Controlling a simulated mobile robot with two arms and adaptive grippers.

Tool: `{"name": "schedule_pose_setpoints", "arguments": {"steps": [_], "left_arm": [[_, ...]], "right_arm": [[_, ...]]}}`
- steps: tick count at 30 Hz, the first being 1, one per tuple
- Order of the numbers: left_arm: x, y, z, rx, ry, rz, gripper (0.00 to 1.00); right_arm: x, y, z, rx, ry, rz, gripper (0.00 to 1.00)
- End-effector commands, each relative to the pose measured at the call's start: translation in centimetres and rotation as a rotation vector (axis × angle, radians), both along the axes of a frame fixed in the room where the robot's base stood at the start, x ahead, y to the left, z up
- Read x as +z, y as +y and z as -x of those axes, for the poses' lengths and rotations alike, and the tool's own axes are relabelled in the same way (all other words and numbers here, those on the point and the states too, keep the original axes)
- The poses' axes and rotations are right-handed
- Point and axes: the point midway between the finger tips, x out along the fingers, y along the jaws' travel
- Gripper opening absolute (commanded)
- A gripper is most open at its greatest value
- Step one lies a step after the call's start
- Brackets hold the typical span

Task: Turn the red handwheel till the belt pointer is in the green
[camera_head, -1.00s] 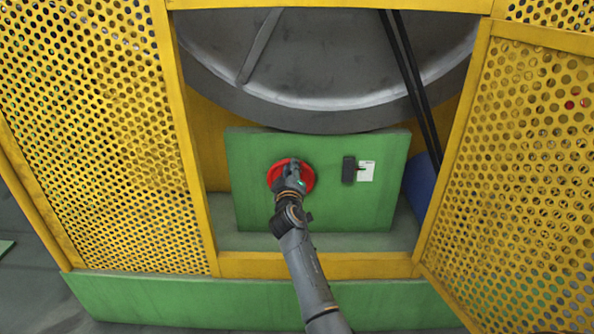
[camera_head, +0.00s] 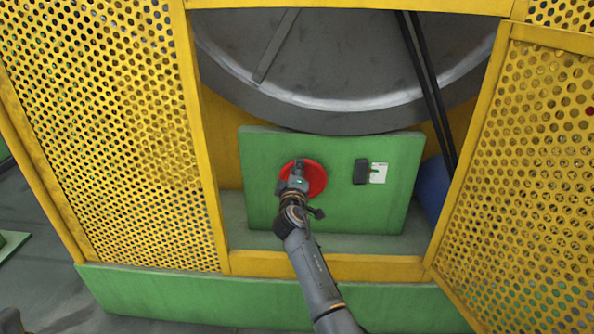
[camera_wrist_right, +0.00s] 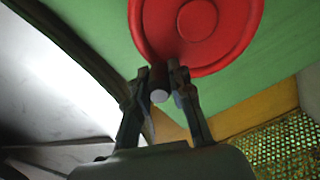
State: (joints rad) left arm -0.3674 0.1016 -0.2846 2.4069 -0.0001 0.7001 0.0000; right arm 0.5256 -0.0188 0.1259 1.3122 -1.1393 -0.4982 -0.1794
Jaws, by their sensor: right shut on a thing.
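The red handwheel (camera_head: 318,181) sits on the front of a green panel (camera_head: 265,210). My right gripper (camera_head: 298,168) is in front of the wheel's upper left part. In the right wrist view its two fingers (camera_wrist_right: 160,78) are shut on the wheel's short grey handle (camera_wrist_right: 159,96), with the red disc (camera_wrist_right: 235,30) behind. To the right of the wheel are a dark block (camera_head: 361,172) and a small white scale plate (camera_head: 379,174). A small greenish mark shows on the plate, but the pointer's exact position is too small to read.
A large grey drum wheel (camera_head: 340,75) and black belts (camera_head: 430,90) are above the panel. A blue cylinder (camera_head: 433,190) stands at its right. Yellow perforated guards (camera_head: 120,150) flank the opening, and the right one (camera_head: 530,170) angles outward. A yellow sill (camera_head: 330,266) runs below.

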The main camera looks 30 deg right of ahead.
Motion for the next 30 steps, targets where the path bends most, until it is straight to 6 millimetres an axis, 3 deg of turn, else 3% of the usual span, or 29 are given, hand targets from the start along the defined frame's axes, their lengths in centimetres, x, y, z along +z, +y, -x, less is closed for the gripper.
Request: {"name": "schedule_pose_setpoints", "arguments": {"steps": [2,3,6,19,30], "left_arm": [[0.0,0.0,0.0,0.000,0.001,0.000,0.44],[0.0,0.0,0.0,0.000,0.001,0.000,0.44],[0.0,0.0,0.0,0.000,0.001,0.000,0.44],[-0.2,-0.1,0.0,-0.002,0.004,0.001,0.44],[0.0,0.0,0.0,-0.001,0.001,0.000,0.44]], "right_arm": [[0.1,0.0,0.0,0.001,-0.002,0.000,0.00],[0.1,0.1,0.0,0.001,-0.002,0.000,0.27],[0.1,0.0,0.0,0.002,-0.001,0.000,0.44],[0.0,0.6,0.8,0.001,-0.001,-0.001,0.44],[-0.1,4.4,7.1,0.004,-0.001,-0.003,0.44]]}}
